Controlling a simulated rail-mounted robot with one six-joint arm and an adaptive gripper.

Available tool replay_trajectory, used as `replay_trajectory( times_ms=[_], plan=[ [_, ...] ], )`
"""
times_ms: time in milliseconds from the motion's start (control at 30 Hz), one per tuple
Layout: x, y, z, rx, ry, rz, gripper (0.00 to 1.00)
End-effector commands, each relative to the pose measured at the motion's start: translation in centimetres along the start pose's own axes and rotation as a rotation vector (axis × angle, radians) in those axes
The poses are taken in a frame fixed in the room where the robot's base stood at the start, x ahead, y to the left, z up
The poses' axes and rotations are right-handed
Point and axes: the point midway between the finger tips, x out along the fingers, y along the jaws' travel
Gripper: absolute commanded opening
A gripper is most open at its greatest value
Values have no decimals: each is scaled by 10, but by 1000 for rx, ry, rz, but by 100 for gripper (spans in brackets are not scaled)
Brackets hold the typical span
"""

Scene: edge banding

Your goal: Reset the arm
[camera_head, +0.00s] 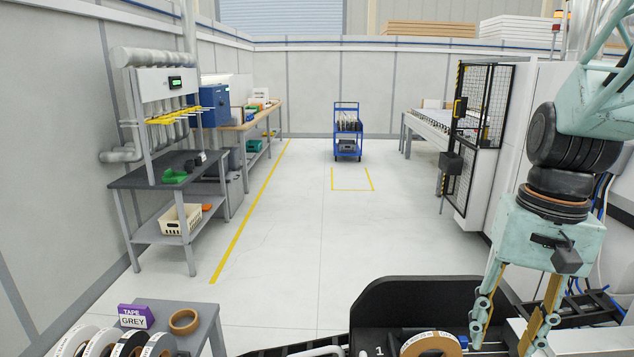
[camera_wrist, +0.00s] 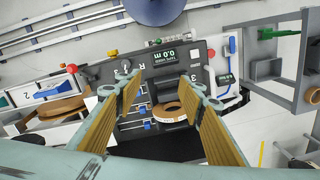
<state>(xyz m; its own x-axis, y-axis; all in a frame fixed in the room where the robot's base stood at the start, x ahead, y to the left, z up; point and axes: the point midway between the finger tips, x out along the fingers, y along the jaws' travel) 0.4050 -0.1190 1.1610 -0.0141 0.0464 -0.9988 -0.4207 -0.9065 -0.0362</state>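My arm (camera_head: 566,150) reaches down at the right of the head view. My gripper (camera_head: 508,335) hangs at its end with the two fingers spread apart and nothing between them. In the wrist view my gripper (camera_wrist: 165,88) is also open, its tan-padded fingers to either side of a roll of edge tape. This tape roll (camera_wrist: 171,112) lies on a dark machine panel below the fingers, apart from them. In the head view the tape roll (camera_head: 432,344) sits at the bottom edge, left of my gripper, partly cut off.
A grey stand (camera_head: 209,318) at bottom left holds several rolls, a brown ring (camera_head: 184,321) and a purple tape box (camera_head: 136,317). A workbench (camera_head: 150,178) stands at left. A blue cart (camera_head: 347,132) and a caged machine (camera_head: 480,120) are farther off. The middle floor is clear.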

Motion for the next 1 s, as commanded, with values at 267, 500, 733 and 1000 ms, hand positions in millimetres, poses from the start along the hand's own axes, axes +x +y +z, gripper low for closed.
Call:
replay_trajectory(
  times_ms=[267, 500, 733, 1000],
  plan=[
    [-25, -18, 27, -76, 62, 1, 36],
    [-42, -30, 51, -140, 114, 1, 36],
    [-57, -40, 76, -200, 162, -2, 36],
    [-71, -48, 104, -271, 220, -8, 36]
  ],
)
